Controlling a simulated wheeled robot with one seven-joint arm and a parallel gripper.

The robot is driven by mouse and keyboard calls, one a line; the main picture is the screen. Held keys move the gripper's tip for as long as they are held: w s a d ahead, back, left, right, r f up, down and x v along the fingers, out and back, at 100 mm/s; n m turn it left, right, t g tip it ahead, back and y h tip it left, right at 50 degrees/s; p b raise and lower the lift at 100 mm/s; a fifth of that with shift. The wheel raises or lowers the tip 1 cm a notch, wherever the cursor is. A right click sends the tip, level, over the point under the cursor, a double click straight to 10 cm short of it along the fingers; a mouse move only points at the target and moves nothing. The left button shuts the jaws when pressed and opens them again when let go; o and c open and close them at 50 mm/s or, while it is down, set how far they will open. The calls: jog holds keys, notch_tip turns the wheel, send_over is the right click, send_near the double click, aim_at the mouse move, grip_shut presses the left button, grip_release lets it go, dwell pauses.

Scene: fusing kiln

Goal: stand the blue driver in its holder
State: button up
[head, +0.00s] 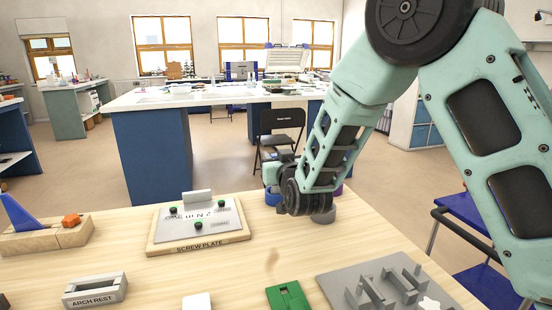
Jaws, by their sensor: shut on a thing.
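My gripper (272,176) is at the far edge of the wooden table, right of the screw plate. It is mostly hidden behind my own wrist, and its fingertips cannot be made out. A small patch of blue (272,197) shows just under it. I take this for the blue driver, held in the shut jaws, but its shape and tilt are hidden. A wooden block (74,236) at the left edge has a slanted blue piece (18,212) and an orange piece (72,220) on it. I cannot tell whether this block is the holder.
The screw plate (170,247) with green knobs lies left of my wrist. An arch rest (95,290), a green block (288,296) and a grey plate with upright posts (385,285) lie nearer. A purple thing (337,190) shows behind my wrist. Bare wood lies between them.

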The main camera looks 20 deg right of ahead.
jog(key=shift+f+b, duration=0.5)
jog(key=shift+f, duration=0.05)
jog(key=o, duration=1.2)
jog(key=shift+c, duration=0.2)
jog(key=s+b, duration=1.3)
jog(key=s, duration=0.4)
jog(key=shift+s, duration=0.2)
jog(key=shift+s, duration=0.15)
